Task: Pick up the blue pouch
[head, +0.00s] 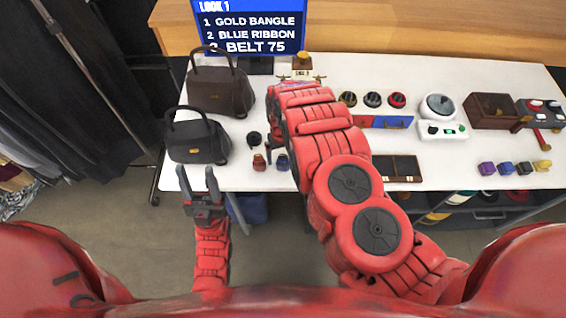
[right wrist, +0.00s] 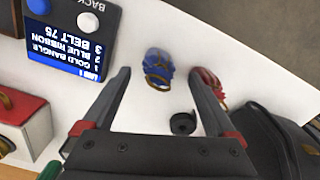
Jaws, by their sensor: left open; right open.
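The blue pouch (head: 282,161) stands near the front edge of the white table, partly covered by my right arm. In the right wrist view the blue pouch (right wrist: 158,65), with a gold band, shows between and beyond the spread fingers. My right gripper (right wrist: 160,76) is open and empty above the table; one finger points toward the gap between the blue pouch and a red pouch (right wrist: 208,86). In the head view its fingers are mostly hidden by the arm. My left gripper (head: 198,180) is open and empty in front of the table's left end.
The red pouch (head: 259,162) stands just left of the blue one. A black round item (head: 253,138) lies behind them. Two dark handbags (head: 198,141) (head: 220,90) stand at left. An open dark case (head: 402,168) lies right of my right arm. A screen (head: 250,27) stands behind.

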